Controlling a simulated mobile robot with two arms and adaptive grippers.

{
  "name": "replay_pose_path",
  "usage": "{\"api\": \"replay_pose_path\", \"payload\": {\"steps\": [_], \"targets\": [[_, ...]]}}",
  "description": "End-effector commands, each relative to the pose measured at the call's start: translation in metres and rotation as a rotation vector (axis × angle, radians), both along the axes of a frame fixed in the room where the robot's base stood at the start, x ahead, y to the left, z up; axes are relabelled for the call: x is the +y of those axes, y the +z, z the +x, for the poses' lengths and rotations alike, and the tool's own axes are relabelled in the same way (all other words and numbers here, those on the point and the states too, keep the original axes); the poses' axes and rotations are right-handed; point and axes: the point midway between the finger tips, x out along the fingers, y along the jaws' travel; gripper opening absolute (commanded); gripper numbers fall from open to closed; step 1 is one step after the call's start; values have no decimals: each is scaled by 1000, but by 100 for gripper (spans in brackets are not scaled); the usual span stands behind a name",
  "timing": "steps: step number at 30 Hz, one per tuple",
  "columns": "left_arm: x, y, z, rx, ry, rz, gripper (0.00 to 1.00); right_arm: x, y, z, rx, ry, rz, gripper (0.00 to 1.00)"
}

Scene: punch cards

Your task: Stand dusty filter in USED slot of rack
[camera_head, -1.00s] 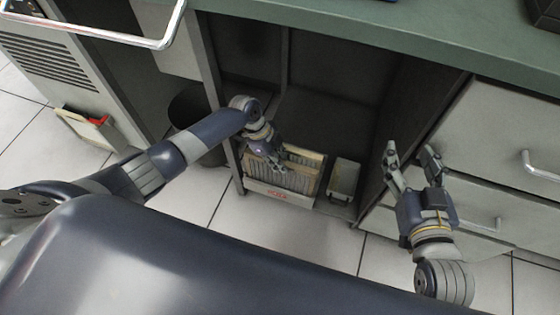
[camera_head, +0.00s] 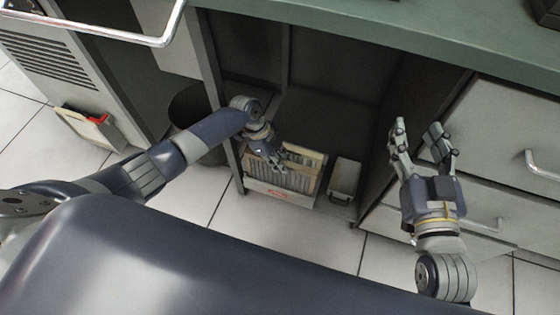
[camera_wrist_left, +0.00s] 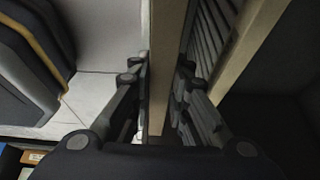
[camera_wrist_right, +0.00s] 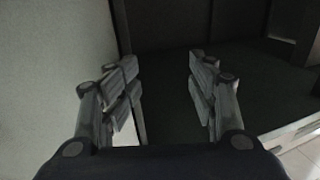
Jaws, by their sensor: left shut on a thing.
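A rack with a red label on its white front (camera_head: 278,193) stands low in the open cabinet bay. Tan-framed, grey-pleated filters (camera_head: 296,181) stand upright in it. My left gripper (camera_head: 276,160) is at the top of the rack. In the left wrist view its fingers (camera_wrist_left: 158,88) lie on both sides of a tan frame edge (camera_wrist_left: 163,50), shut on that filter. A second tan frame (camera_wrist_left: 250,45) is beside it. I cannot tell which slot the held filter is in; its lower part is hidden. My right gripper (camera_head: 418,140) is open and empty.
A small light bin (camera_head: 344,178) stands right of the rack. A dark round bin (camera_head: 197,112) is to the left. The green counter (camera_head: 400,28) overhangs the bay, and drawers (camera_head: 500,140) are on the right. The floor in front is clear.

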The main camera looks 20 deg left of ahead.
Motion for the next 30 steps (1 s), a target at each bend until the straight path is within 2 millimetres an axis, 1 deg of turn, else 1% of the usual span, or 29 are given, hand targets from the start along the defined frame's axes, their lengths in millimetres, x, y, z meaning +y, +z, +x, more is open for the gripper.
{"api": "replay_pose_path", "payload": {"steps": [8, 24, 30], "targets": [[0, -3, 0, -1, 0, -1, 0, -1, 4, 2, -40, -2, 6, 54], [-1, -9, 0, -1, 0, -1, 0, 0, 31, 0, -163, 3, 33, 54], [-1, -11, 0, -1, 0, -1, 0, 1, 39, -1, -201, 5, 43, 54]]}}
